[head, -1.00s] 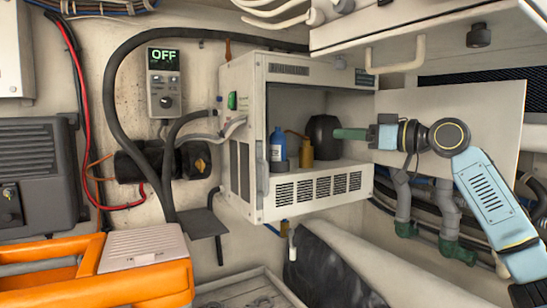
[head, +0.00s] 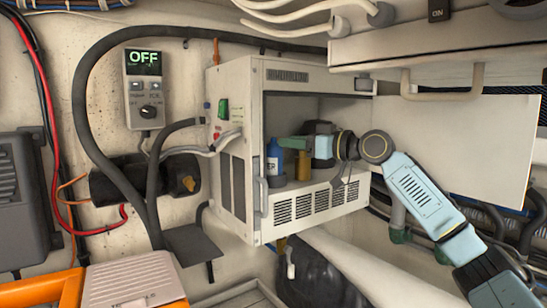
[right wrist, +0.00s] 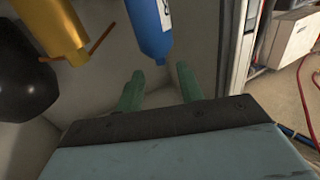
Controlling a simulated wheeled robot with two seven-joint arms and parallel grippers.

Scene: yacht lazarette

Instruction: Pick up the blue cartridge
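The blue cartridge (head: 274,163) stands upright inside the open white cabinet, near its left side. It also shows in the right wrist view (right wrist: 150,28), a little beyond the fingertips. My right gripper (head: 283,143) reaches into the cabinet from the right, with its green fingers at the cartridge's upper part in the head view. In the right wrist view the two fingers (right wrist: 160,72) are spread apart with nothing between them. Whether they touch the cartridge cannot be told from the head view. My left gripper is out of view.
A yellow bottle (head: 303,166) and a dark round container (head: 318,128) stand right of the cartridge. The cabinet (head: 228,150) has a left wall and front frame close to the cartridge. A pale panel (head: 470,145) stands at right, behind my arm.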

